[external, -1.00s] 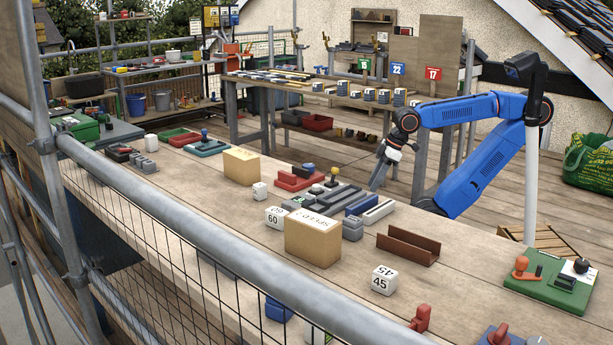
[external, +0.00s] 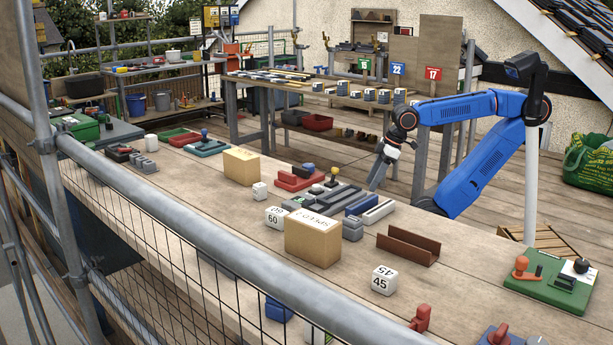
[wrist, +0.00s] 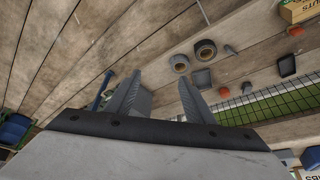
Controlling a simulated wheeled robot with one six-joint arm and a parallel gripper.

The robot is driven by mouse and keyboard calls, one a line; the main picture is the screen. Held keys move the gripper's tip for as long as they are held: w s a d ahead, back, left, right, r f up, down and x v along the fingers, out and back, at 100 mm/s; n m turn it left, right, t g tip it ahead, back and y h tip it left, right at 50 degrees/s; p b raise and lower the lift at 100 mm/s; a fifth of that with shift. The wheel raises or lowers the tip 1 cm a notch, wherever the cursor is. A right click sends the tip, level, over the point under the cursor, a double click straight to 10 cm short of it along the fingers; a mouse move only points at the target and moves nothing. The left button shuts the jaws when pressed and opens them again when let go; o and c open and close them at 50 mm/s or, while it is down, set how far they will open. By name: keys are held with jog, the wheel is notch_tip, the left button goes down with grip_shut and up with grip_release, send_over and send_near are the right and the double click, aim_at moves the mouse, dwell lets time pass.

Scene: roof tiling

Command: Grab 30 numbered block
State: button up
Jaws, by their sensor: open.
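No block with a readable 30 shows. A white block marked 60 (external: 276,217) and a white block marked 45 (external: 383,281) sit on the long wooden bench in the external view. A smaller white block (external: 259,190) stands farther back; its number is too small to read. Another small pale block (external: 151,142) is at the far left, also unreadable. My gripper (external: 375,180) hangs beyond the bench's far edge, pointing down, apart from these blocks. In the wrist view my gripper (wrist: 158,92) is open, with nothing seen held between its fingers.
Two cardboard boxes (external: 312,240) (external: 241,166) stand on the bench and may hide things behind them. A brown channel piece (external: 408,245) lies to their right. A grey scaffold rail (external: 220,255) crosses the front. A second table (external: 300,88) with several numbered items stands behind.

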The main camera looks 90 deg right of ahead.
jog(key=w+a+r+m, duration=0.2)
jog(key=w+a+r, duration=0.1)
jog(key=w+r, duration=0.7)
notch_tip(320, 180, up, 15)
jog(key=m+g+h, duration=0.2)
jog(key=m+h, duration=0.2)
jog(key=m, duration=0.4)
send_over(261, 185)
jog(key=s+a, duration=0.4)
jog(key=a, duration=0.1)
jog(key=x, duration=1.1)
jog(key=a+x, duration=0.1)
jog(key=x, duration=0.5)
jog(key=shift+w+d+f, duration=0.1)
jog(key=shift+w+f, duration=0.1)
jog(key=shift+f, duration=0.15)
jog(key=c, duration=1.1)
jog(key=shift+r+y, duration=0.1)
jog(key=shift+y, duration=0.2)
